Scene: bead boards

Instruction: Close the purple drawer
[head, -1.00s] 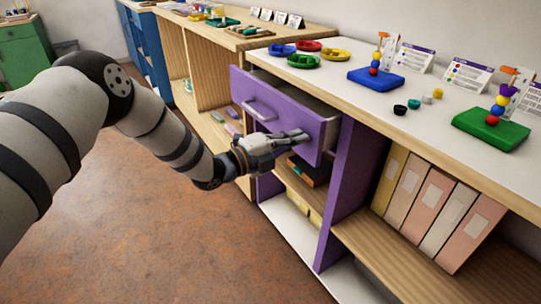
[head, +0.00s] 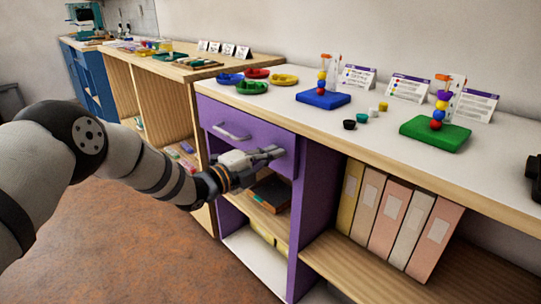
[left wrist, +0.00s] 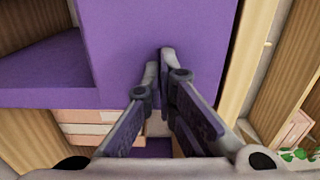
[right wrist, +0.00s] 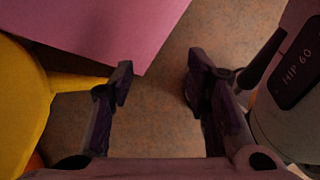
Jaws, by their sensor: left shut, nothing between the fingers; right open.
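The purple drawer (head: 215,112), with a pale bar handle (head: 232,132), sits in the purple cabinet under the white counter. Its front looks flush or nearly flush with the cabinet face, and no open inside shows. My left gripper (head: 278,152) is shut and empty, its fingertips at the lower right of the drawer front. In the left wrist view the closed fingers (left wrist: 160,62) lie against or just before a purple panel (left wrist: 190,25); I cannot tell if they touch. My right gripper (right wrist: 158,75) is open and empty, outside the head view, above the floor.
On the counter (head: 370,132) are coloured dishes (head: 253,87), a blue bead board (head: 323,99), a green bead board (head: 435,133) and cards. Below the drawer is a shelf with a dark box (head: 272,192). Binders (head: 391,217) stand to the right. Near my right gripper are pink (right wrist: 100,25) and yellow (right wrist: 20,100) surfaces.

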